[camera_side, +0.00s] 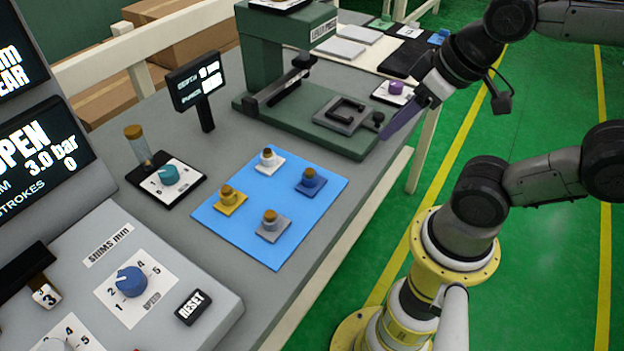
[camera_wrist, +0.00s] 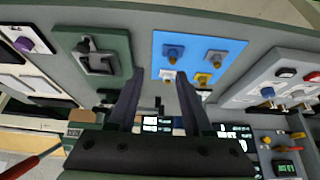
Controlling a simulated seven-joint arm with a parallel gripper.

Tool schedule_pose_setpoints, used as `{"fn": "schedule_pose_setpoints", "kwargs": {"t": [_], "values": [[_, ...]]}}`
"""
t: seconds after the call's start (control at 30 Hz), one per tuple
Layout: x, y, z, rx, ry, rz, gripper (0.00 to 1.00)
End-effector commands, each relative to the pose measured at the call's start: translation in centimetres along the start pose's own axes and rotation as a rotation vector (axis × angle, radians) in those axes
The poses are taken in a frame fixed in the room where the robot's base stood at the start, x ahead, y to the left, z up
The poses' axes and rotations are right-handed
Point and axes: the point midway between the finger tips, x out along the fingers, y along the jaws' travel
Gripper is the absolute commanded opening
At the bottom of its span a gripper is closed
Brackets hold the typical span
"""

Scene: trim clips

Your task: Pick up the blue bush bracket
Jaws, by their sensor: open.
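The blue bush bracket (camera_side: 311,181) sits on the right corner of a light blue mat (camera_side: 275,252), with a brown-topped bush standing on its blue base. In the wrist view the blue bracket (camera_wrist: 174,51) is at the upper left of the mat (camera_wrist: 232,44). My gripper (camera_side: 395,128) is above the right edge of the bench, up and to the right of the mat, well apart from the bracket. In the wrist view my gripper (camera_wrist: 156,90) shows two dark fingers spread apart with nothing between them.
White (camera_side: 268,158), yellow (camera_side: 231,199) and grey (camera_side: 271,224) brackets share the mat. A green press (camera_side: 270,60) with a flat base stands between my gripper and the back. A dial box (camera_side: 168,177), a small display (camera_side: 197,80) and a control panel (camera_side: 130,285) lie left.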

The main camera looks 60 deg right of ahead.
Motion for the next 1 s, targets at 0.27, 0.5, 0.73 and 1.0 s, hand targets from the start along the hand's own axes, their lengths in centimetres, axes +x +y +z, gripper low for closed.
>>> {"fn": "schedule_pose_setpoints", "kwargs": {"t": [0.27, 0.5, 0.73, 1.0], "values": [[0.0, 0.0, 0.0, 0.000, 0.000, 0.000, 0.75], [0.0, 0.0, 0.0, 0.013, 0.000, 0.000, 0.75], [-0.8, 0.0, -0.6, 0.307, -0.009, 0.001, 0.75], [-0.6, -0.7, -5.5, 0.893, -0.133, 0.051, 0.75]]}}
